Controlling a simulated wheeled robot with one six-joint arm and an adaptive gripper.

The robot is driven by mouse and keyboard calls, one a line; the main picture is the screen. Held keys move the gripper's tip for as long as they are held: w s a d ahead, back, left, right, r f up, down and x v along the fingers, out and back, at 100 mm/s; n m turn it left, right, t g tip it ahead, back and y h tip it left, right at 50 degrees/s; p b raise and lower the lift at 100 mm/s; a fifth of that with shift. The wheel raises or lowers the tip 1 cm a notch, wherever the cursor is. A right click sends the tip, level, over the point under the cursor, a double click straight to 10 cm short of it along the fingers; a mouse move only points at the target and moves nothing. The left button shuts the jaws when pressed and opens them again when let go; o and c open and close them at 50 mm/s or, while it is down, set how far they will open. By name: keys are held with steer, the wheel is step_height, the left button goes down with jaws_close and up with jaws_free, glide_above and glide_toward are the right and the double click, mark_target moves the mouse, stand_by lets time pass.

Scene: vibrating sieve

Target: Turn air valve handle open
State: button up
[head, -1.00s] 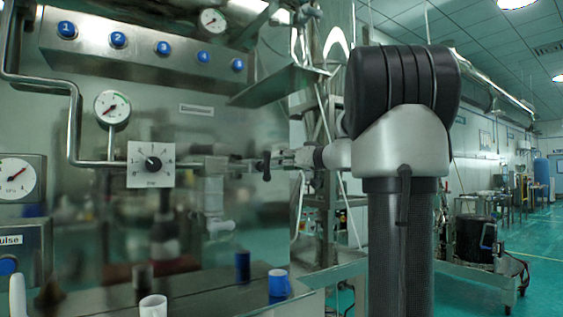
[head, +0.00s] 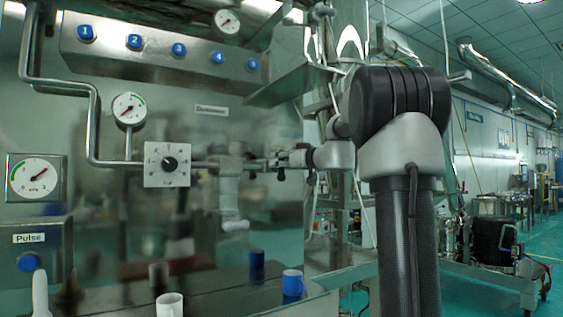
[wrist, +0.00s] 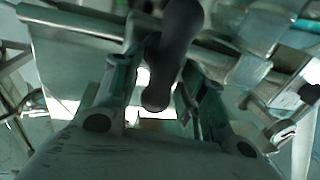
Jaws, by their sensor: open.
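The air valve handle (head: 281,173) is a small black lever on the metal pipe, right of the white square dial plate. In the wrist view the dark rounded handle (wrist: 172,60) hangs down between the two fingers. My gripper (head: 285,160) is at the handle in the head view, partly hidden behind it and small. In the wrist view my gripper (wrist: 155,82) is open, with one finger on each side of the handle. Whether either finger touches the handle is not clear.
The steel pipe (head: 91,125) runs along the panel past a round gauge (head: 129,108) and the dial plate (head: 167,164). A steel shelf (head: 287,86) juts out above my gripper.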

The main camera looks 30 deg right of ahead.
steer(key=shift+c, duration=0.4)
jaws_close()
steer(key=m, duration=0.2)
steer(key=d+m, duration=0.1)
steer(key=m, duration=0.1)
steer(key=shift+f+m+t, duration=0.15)
steer(key=shift+m+t, duration=0.25)
steer(key=shift+d+f+m+t+h, duration=0.15)
steer(key=shift+f+m+t+h, duration=0.3)
steer(key=shift+m, duration=2.1)
steer(key=shift+d+f+m+t+h, duration=0.2)
steer(key=shift+m+h, duration=0.4)
steer(key=shift+m, duration=2)
steer(key=shift+d+f+m+t+h, duration=0.2)
steer(key=shift+m+h, duration=0.35)
steer(key=shift+m, duration=2)
steer(key=shift+f, duration=0.1)
